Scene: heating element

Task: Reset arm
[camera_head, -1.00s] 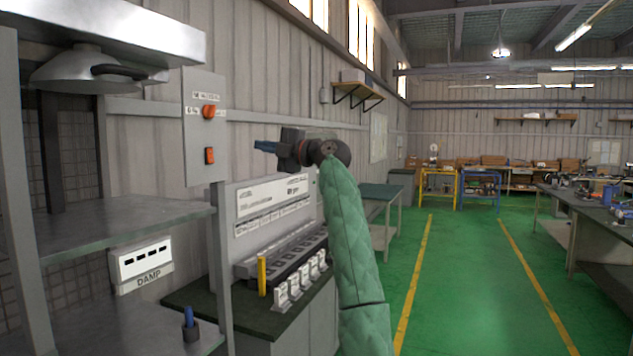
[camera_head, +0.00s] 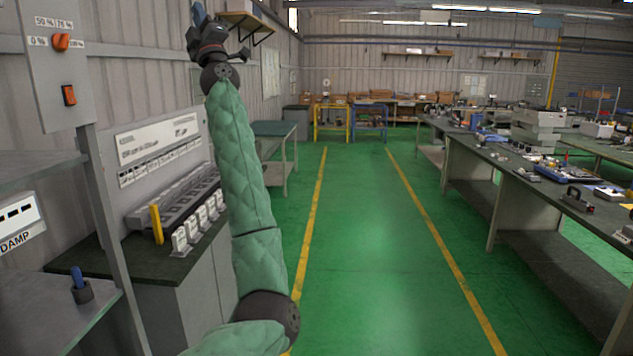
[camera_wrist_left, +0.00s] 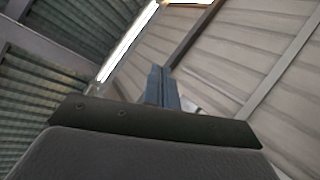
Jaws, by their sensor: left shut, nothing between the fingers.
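My left arm, in a green quilted sleeve, rises from the bottom of the head view. Its left gripper (camera_head: 198,14) points up at the top left, beside the grey wall and apart from every object. Its blue fingers are shut together with nothing between them. In the left wrist view the blue fingers (camera_wrist_left: 161,88) show as one closed pair against the ceiling and wall panels. My right gripper is not in view.
A control panel (camera_head: 59,75) with orange switches is at the left. A bench (camera_head: 160,259) carries a grey rack (camera_head: 172,204) and a yellow post (camera_head: 156,224). Long worktables (camera_head: 540,190) stand right. The green floor (camera_head: 365,250) between yellow lines is clear.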

